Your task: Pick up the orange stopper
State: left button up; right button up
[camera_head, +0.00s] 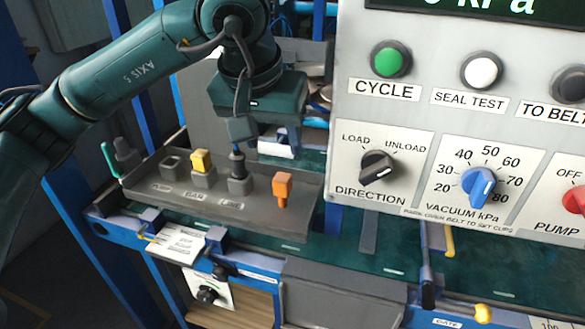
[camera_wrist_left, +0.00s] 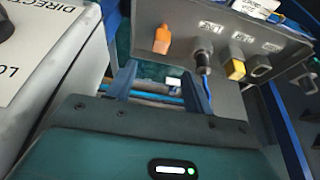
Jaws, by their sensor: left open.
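The orange stopper (camera_head: 282,188) stands upright at the right end of a grey tray (camera_head: 250,225); it also shows at the upper left of the left wrist view (camera_wrist_left: 162,38). My left gripper (camera_head: 262,132) is above and behind the tray in the head view, apart from the stopper. In the left wrist view its two fingers (camera_wrist_left: 165,82) are spread, with nothing between them. The stopper is beyond the fingertips there. My right gripper is in neither view.
Another socket (camera_head: 171,166) looks empty. A large control panel (camera_head: 350,150) with knobs and buttons stands close on the right.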

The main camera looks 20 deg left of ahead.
aim_at(282, 177)
pick_arm(q)
jog(key=x, duration=0.3)
jog(key=p+x, duration=0.1)
jog(key=x, duration=0.2)
jog(key=shift+w+a+f, duration=0.15)
jog(key=shift+a+f, duration=0.05)
jog(key=shift+f, duration=0.15)
jog(key=shift+s+p+x, duration=0.15)
jog(key=shift+p+x, duration=0.2)
jog(key=shift+x, duration=1.15)
jog(key=shift+s+p+x, duration=0.15)
jog(key=shift+p+x, duration=0.2)
jog(key=shift+x, duration=1.15)
jog(key=shift+d+f, duration=0.1)
jog(key=shift+d, duration=0.05)
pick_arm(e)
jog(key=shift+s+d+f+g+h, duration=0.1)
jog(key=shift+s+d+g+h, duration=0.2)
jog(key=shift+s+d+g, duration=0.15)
pick_arm(q)
jog(key=shift+c, duration=0.3)
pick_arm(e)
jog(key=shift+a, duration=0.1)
pick_arm(q)
jog(key=c, duration=1)
